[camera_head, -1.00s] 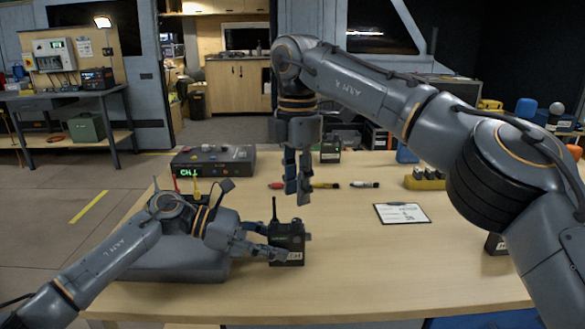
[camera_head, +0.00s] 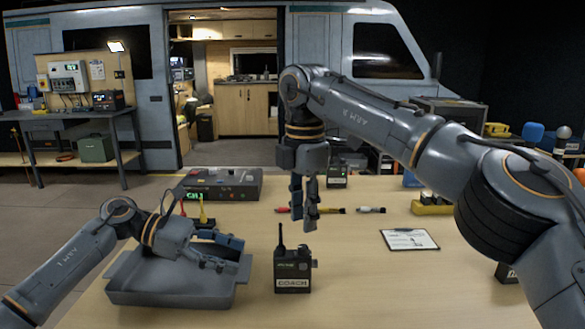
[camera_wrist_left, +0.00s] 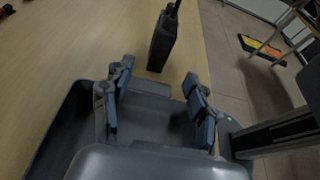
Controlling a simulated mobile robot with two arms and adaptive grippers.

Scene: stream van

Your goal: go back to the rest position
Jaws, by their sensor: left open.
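My left gripper (camera_head: 222,255) is open and empty. It hangs over the grey tray (camera_head: 170,294) at the left of the table, to the left of the radio and apart from it. In the left wrist view its spread fingers (camera_wrist_left: 157,110) have nothing between them. The black radio (camera_head: 292,271) labelled COACH stands upright on the table with its antenna up. It also shows beyond the fingers in the left wrist view (camera_wrist_left: 163,42). My right gripper (camera_head: 305,212) points down above the middle of the table, behind the radio. Its finger gap is unclear.
A control box (camera_head: 222,184) with a green display stands at the back left. A clipboard (camera_head: 409,239) lies at the right. A yellow holder (camera_head: 432,208) stands behind it. Another radio (camera_head: 337,177) is at the back. The table front right of the radio is clear.

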